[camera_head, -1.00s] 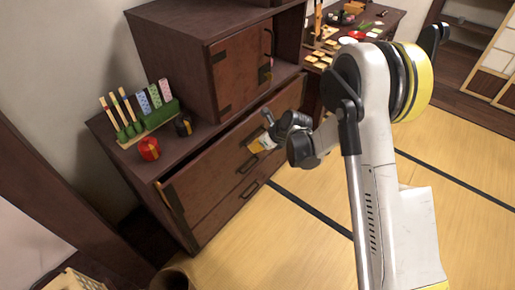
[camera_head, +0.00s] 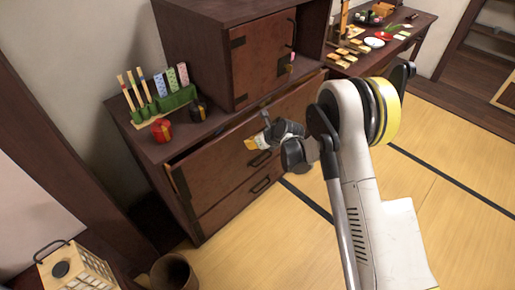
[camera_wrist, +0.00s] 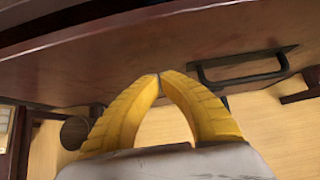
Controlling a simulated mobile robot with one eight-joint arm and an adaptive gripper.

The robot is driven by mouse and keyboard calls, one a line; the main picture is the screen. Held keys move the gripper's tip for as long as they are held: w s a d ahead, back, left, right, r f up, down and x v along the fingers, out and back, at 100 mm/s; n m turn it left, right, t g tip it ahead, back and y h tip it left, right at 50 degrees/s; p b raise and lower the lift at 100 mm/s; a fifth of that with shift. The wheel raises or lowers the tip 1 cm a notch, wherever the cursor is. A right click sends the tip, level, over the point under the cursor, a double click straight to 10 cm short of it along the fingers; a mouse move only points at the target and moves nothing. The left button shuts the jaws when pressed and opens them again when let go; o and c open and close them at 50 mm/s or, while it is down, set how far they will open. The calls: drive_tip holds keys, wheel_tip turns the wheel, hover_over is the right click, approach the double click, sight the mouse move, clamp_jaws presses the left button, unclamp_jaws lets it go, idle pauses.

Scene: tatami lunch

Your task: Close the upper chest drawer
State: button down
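The upper chest drawer (camera_head: 215,165) is the wide brown front under the chest top (camera_head: 150,148). It stands partly out, with a dark gap along its top edge. My gripper (camera_head: 250,144) is in front of this drawer, close to its face; I cannot tell if it touches. In the wrist view, the yellow fingers (camera_wrist: 159,76) meet at their tips, with nothing between them. The drawer front (camera_wrist: 150,55) fills the upper part of that view, and a black handle (camera_wrist: 242,80) lies to the right of the fingers.
A lower drawer (camera_head: 235,200) is below. A green stand (camera_head: 165,105), a red box (camera_head: 161,130) and a dark box (camera_head: 198,111) sit on the chest top beside a cabinet (camera_head: 262,60). A lantern (camera_head: 75,270) and a bin (camera_head: 173,272) stand front left. Tatami floor (camera_head: 430,190) is clear at right.

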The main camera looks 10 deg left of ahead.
drive_tip(key=shift+w+a, duration=0.25)
drive_tip(key=shift+a, duration=0.05)
drive_tip(key=w+a, duration=0.1)
drive_tip(key=a, duration=0.1)
drive_tip(key=w+a, duration=0.2)
drive_tip(key=shift+w+a, duration=0.15)
drive_tip(key=shift+w, duration=0.05)
idle(0.3)
